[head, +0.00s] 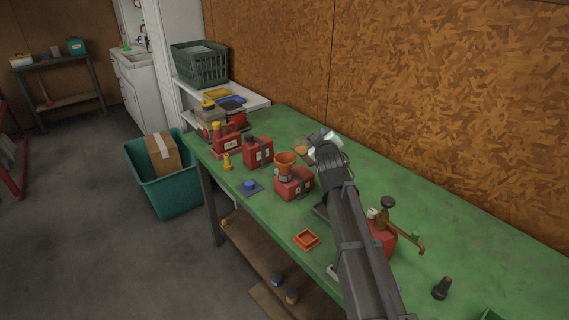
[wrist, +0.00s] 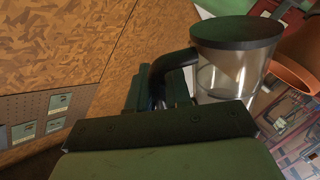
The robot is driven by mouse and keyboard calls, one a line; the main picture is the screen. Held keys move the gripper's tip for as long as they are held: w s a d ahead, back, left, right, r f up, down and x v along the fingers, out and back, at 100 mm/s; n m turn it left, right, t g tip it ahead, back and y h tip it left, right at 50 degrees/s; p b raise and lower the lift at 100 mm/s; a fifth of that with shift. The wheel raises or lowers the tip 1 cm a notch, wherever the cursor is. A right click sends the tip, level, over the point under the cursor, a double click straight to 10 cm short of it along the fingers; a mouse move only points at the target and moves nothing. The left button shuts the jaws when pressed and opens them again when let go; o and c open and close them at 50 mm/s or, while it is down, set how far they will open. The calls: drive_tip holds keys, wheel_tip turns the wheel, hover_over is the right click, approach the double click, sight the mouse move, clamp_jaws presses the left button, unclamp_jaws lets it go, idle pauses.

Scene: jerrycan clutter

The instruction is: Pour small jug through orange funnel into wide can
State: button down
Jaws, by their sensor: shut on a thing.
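The orange funnel (head: 285,161) stands on the wide red can (head: 294,184) near the middle of the green bench. It also shows at the right edge of the wrist view (wrist: 294,68). My gripper (head: 333,158) is just right of the funnel. It is shut on the black handle of the small jug (wrist: 232,75), a clear cylinder with a dark round end. In the head view the jug (head: 325,141) is partly hidden behind my gripper. The jug is beside the funnel in the wrist view. I cannot tell its liquid level.
Other red cans (head: 258,152) and a yellow bottle (head: 227,162) stand left of the wide can. A small orange tray (head: 306,240) lies at the front edge. A red oil can (head: 383,236) stands beside my arm. A chipboard wall (head: 440,110) runs behind the bench.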

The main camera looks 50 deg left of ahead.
drive_tip(key=shift+w+d+f, duration=0.1)
drive_tip(key=shift+f, duration=0.85)
drive_tip(key=shift+r+n, duration=0.25)
drive_tip(key=shift+n, duration=0.05)
idle(0.6)
drive_tip(key=shift+s+a+r+n+h, duration=0.2)
drive_tip(key=shift+a+r+n+h, duration=0.1)
drive_tip(key=shift+r+n, duration=0.15)
idle(0.4)
drive_tip(key=shift+s+a+r+n+t, duration=0.15)
drive_tip(key=shift+s+a+r+n, duration=0.05)
drive_tip(key=shift+r+n, duration=0.3)
drive_tip(key=shift+s+a+r+n+t, duration=0.15)
drive_tip(key=shift+s+a+r+n, duration=0.05)
drive_tip(key=shift+r+n, duration=0.25)
drive_tip(key=shift+s+a+r+n+h, duration=0.65)
drive_tip(key=shift+r+n+h, duration=0.1)
drive_tip(key=shift+n, duration=0.35)
drive_tip(key=shift+s+a+r+n+t, duration=0.25)
drive_tip(key=shift+s+a+n, duration=0.1)
drive_tip(key=shift+n, duration=0.15)
drive_tip(key=shift+s+a+r+n+t, duration=0.15)
drive_tip(key=shift+s+a+r+n, duration=0.15)
drive_tip(key=shift+n, duration=0.2)
drive_tip(key=shift+s+a+r+n+t+h, duration=0.15)
drive_tip(key=shift+s+a+n+h, duration=0.2)
drive_tip(key=shift+a+n, duration=0.15)
drive_tip(key=shift+s+a+r+n+t+h, duration=0.2)
drive_tip(key=shift+s+a+n, duration=0.15)
drive_tip(key=shift+n, duration=0.25)
